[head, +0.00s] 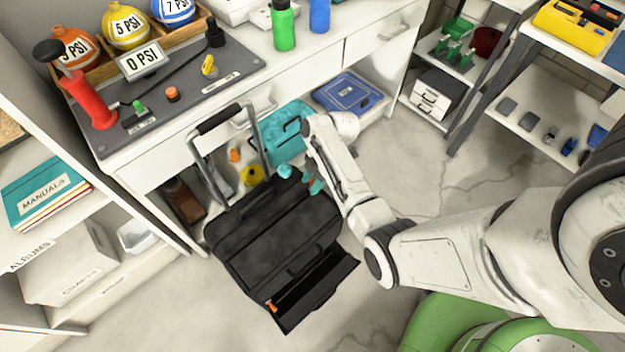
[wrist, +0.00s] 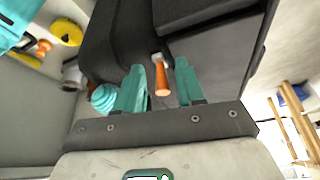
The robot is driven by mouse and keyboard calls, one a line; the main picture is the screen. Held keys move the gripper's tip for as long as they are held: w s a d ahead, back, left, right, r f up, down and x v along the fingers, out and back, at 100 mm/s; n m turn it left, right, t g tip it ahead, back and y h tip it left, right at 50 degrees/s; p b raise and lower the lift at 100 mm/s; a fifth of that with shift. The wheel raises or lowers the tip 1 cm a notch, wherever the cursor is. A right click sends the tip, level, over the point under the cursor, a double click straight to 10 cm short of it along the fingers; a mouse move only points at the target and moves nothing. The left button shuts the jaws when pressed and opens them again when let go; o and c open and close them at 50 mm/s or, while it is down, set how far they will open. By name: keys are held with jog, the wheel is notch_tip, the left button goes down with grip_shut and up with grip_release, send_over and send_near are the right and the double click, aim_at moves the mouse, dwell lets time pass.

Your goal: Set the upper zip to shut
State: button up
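A black suitcase (head: 265,238) with its pull handle raised stands on the floor. In the wrist view, an orange zip pull (wrist: 162,80) on a pale metal slider sits at the suitcase's dark fabric (wrist: 122,38). My gripper (head: 315,187) is at the suitcase's upper right edge. Its teal fingers, also in the wrist view (wrist: 160,78), are apart, with the orange pull between them and a gap visible on both sides. That pull is hidden in the head view. Another orange pull (head: 272,306) shows near the suitcase's lower front edge.
A teal rounded object (wrist: 103,97) is beside my left finger in the wrist view. The white workbench (head: 150,190) stands behind the suitcase, with a teal case (head: 285,132) and a blue case (head: 347,92) underneath. Floor is clear to the suitcase's lower left.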

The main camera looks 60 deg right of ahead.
jog(key=p+v, duration=0.2)
jog(key=v, duration=0.8)
jog(key=shift+d+r, duration=0.2)
jog(key=shift+r, duration=0.15)
jog(key=shift+s, duration=0.1)
